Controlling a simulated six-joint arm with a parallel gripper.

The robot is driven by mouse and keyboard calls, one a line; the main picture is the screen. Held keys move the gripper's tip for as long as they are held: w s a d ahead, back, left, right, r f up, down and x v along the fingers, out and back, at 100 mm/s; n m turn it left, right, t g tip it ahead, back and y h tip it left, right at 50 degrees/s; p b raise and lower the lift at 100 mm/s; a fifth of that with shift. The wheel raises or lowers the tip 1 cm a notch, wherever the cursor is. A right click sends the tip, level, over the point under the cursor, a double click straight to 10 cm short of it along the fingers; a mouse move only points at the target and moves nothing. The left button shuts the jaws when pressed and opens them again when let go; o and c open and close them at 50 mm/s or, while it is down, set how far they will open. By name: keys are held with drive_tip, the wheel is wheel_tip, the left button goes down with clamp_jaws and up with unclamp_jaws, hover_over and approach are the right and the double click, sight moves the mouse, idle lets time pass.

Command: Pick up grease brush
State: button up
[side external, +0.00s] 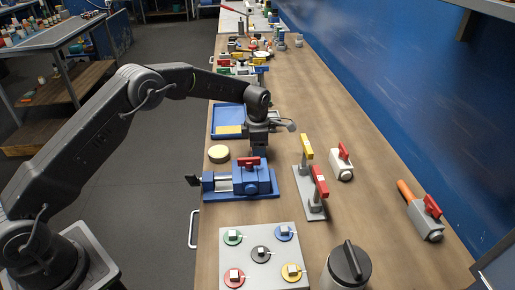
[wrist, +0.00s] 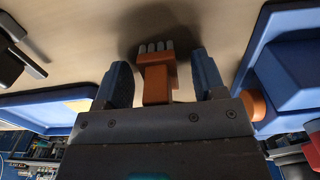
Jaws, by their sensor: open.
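The grease brush (wrist: 155,88) shows in the wrist view, with an orange-brown body and a row of pale bristles. It lies between the two blue fingers of my gripper (wrist: 161,70), with a visible gap to each finger. My gripper is open. In the side external view my gripper (side external: 259,151) is low over the bench, just behind the blue vise-like fixture, and the brush is hidden there. I cannot tell the exact height of the fingers against the brush.
A blue tray (side external: 222,112) with a yellow pad lies behind my gripper. A round cream-topped item (side external: 219,154) is to its left, and the blue fixture (side external: 222,193) is in front. A grey stand with yellow and red handles (side external: 309,193) is at right. Bench beyond it is partly clear.

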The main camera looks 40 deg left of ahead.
drive_tip(key=c, duration=1)
drive_tip(key=shift+r, duration=0.45)
wheel_tip(320, 180, up, 4)
drive_tip(key=shift+a+f, duration=0.15)
drive_tip(key=shift+f, duration=0.05)
drive_tip(key=s+a+r, duration=0.1)
drive_tip(key=a+r, duration=0.1)
drive_tip(key=a, duration=0.1)
drive_tip(key=s+a+r, duration=0.2)
drive_tip(key=a, duration=0.1)
drive_tip(key=s+a+r, duration=0.2)
drive_tip(key=a, duration=0.2)
drive_tip(key=shift+s+r, duration=0.15)
drive_tip(key=shift+r, duration=0.1)
